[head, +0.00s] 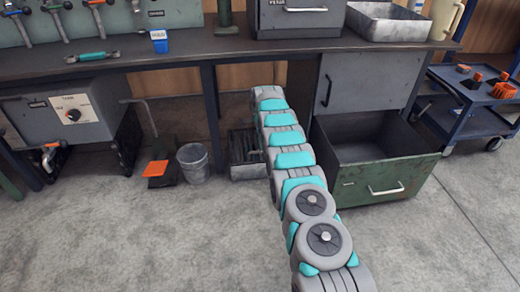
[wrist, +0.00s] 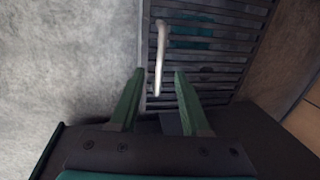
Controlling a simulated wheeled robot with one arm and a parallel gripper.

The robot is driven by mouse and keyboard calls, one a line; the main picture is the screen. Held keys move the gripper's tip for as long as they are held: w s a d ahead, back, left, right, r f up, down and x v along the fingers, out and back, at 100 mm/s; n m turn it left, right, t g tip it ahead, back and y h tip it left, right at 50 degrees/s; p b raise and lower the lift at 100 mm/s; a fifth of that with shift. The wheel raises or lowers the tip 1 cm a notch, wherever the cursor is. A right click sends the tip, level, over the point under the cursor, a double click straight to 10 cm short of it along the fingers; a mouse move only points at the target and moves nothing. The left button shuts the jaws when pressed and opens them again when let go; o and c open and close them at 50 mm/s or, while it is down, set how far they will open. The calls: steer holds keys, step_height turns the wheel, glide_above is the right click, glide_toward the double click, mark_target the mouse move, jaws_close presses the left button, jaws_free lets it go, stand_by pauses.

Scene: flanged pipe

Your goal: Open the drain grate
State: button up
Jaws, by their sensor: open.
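The drain grate (head: 241,147) is a dark slatted panel low under the bench, partly hidden by my arm in the head view. In the wrist view its slats (wrist: 228,48) fill the upper middle and right. A pale, slim bar (wrist: 160,52), which looks like a handle, stands out in front of the slats. My gripper (wrist: 159,73) is open, with a green finger on either side of the bar's near end. I cannot tell whether either finger touches it. My gripper is hidden behind my arm in the head view.
An open green drawer (head: 385,180) sits right of my arm. The workbench (head: 150,50) overhangs the grate. A blue cart (head: 462,110) is at right. The floor in front is clear.

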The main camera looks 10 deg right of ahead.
steer(key=shift+w+f+b, duration=0.15)
steer(key=shift+w+f, duration=0.1)
steer(key=shift+f, duration=0.95)
steer(key=shift+w+f+b, duration=0.15)
steer(key=shift+w+f, duration=0.1)
steer(key=shift+f, duration=0.95)
jaws_close()
